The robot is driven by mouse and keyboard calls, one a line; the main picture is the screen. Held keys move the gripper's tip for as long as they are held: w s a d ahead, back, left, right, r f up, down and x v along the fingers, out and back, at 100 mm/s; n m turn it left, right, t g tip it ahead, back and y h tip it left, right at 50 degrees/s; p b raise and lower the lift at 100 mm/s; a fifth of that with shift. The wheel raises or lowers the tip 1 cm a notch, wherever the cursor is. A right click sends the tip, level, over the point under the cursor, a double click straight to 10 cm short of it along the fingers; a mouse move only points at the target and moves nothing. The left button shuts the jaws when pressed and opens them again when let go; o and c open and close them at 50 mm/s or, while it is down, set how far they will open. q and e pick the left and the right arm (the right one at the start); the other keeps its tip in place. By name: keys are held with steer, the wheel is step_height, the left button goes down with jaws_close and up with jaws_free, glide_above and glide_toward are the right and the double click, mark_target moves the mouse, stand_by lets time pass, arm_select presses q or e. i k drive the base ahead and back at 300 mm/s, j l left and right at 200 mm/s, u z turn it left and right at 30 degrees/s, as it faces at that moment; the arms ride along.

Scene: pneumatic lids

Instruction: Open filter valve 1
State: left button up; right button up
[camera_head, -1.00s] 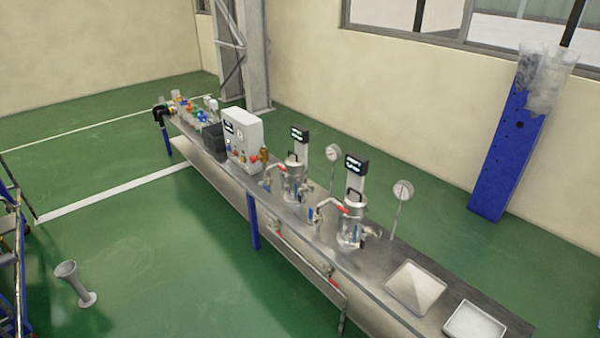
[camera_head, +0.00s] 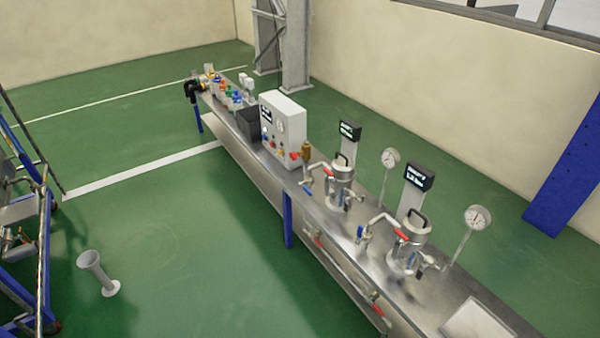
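Two silver filter vessels stand on the long steel bench (camera_head: 408,312). The farther vessel (camera_head: 343,183) and the nearer vessel (camera_head: 413,240) each have a black top handle, a display post behind and a gauge beside. A red-handled valve (camera_head: 327,170) is on the pipe left of the farther vessel. Another red-handled valve (camera_head: 402,235) is by the nearer vessel. Blue handles (camera_head: 360,232) show lower down on the pipework. I cannot read which vessel is number 1, nor tell whether the valves are open. Neither of my grippers is in view.
A white control box (camera_head: 283,128) and a dark bin (camera_head: 249,124) stand farther along the bench. A grey funnel-shaped stand (camera_head: 98,273) is on the green floor at left. A blue-framed ladder (camera_head: 43,250) is at the left edge. The floor between is clear.

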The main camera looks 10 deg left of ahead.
mark_target(306, 190)
steer(key=i+j, duration=0.25)
steer(key=i, duration=0.2)
steer(key=i+j, duration=0.55)
steer(key=i, duration=0.3)
